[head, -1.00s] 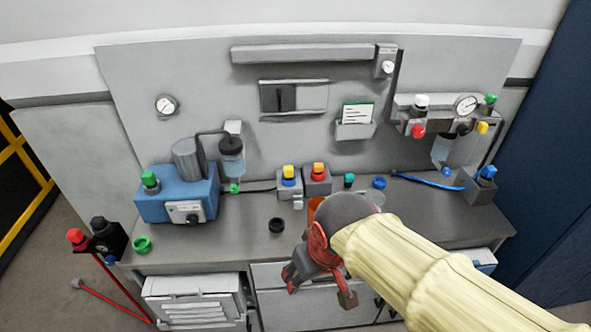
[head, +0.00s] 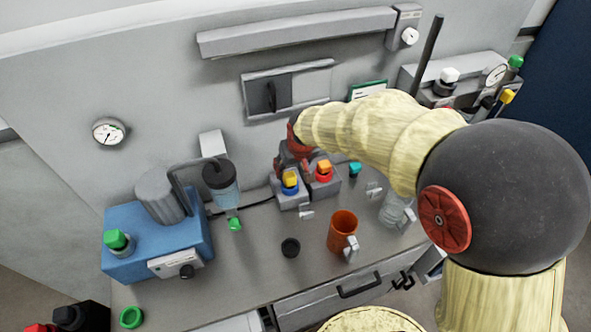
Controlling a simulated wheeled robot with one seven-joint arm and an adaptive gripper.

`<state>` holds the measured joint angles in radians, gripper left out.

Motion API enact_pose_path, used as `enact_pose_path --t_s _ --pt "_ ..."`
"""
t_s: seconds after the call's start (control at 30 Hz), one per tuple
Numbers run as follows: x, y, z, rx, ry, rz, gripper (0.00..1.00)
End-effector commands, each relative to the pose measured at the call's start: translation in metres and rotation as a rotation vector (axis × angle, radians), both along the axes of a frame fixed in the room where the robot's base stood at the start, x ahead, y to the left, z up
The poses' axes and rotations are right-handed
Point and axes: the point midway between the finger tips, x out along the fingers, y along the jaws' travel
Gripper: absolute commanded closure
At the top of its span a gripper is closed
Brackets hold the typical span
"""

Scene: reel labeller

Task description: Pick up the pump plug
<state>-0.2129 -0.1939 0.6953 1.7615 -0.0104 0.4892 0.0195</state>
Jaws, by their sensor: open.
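Two plug-like parts stand in grey socket boxes at the back of the bench. One is yellow and blue (head: 290,184), the other orange and red (head: 324,171). A dark cable runs from the blue pump (head: 158,240) side towards the yellow and blue one, so it looks like the pump plug, but I cannot be sure. My gripper (head: 293,170) is open, pointing down just behind or above the yellow and blue plug. Its fingers are small and partly hidden; I cannot tell whether they touch either plug.
A bottle (head: 225,190) hangs beside the pump. The panel wall (head: 90,80) rises close behind the gripper. My arm hides much of the right side.

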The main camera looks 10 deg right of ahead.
Motion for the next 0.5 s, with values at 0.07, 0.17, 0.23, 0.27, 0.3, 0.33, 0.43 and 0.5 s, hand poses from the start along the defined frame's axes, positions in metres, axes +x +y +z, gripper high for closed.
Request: enact_pose_path --t_s 0.07,0.17,0.23,0.27,0.3,0.33,0.43,0.5 --pt "0.002 0.001 -0.007 0.001 -0.002 -0.001 0.48" --pt "0.006 0.001 -0.018 0.001 -0.002 -0.002 0.48" --pt "0.008 0.002 -0.024 0.001 -0.001 -0.002 0.48" --pt "0.008 0.002 -0.026 0.001 -0.001 -0.002 0.48" --pt "0.009 0.002 -0.028 0.001 -0.002 -0.002 0.48" --pt "0.01 0.002 -0.029 0.001 -0.003 -0.001 0.48" --pt "0.012 0.003 -0.039 0.001 -0.003 -0.002 0.48" --pt "0.013 0.004 -0.049 0.001 -0.001 -0.002 0.48"
